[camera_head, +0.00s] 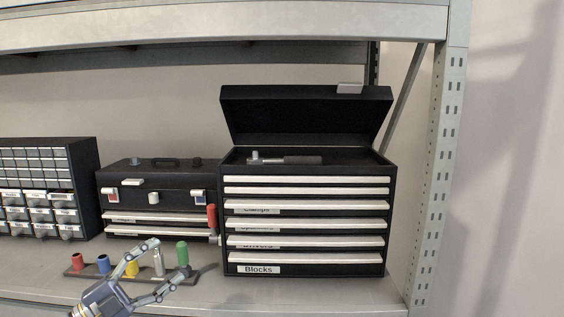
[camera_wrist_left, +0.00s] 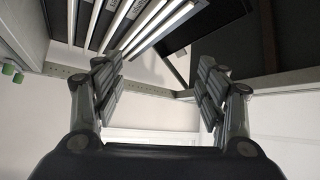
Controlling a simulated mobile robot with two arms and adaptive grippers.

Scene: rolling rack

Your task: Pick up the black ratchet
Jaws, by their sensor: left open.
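The black ratchet (camera_head: 290,160) lies in the open top compartment of the black tool chest (camera_head: 305,273). Its silver head points left and its dark handle points right. My left gripper (camera_head: 172,262) is low in front of the shelf, left of the chest and well below the ratchet. It is open and empty, with its fingers pointing up and right. In the left wrist view its two fingers (camera_wrist_left: 160,88) stand wide apart with nothing between them, and the chest's drawer fronts (camera_wrist_left: 125,25) show beyond. The ratchet cannot be made out there. My right gripper is not in view.
The chest's lid (camera_head: 305,112) stands raised at the back. A rack of coloured-handled tools (camera_head: 75,272) stands behind my left gripper. A black toolbox (camera_head: 150,185) and a small-drawer cabinet (camera_head: 45,160) stand to the left. A shelf beam (camera_head: 230,22) runs above, and a rack post (camera_head: 440,170) stands at right.

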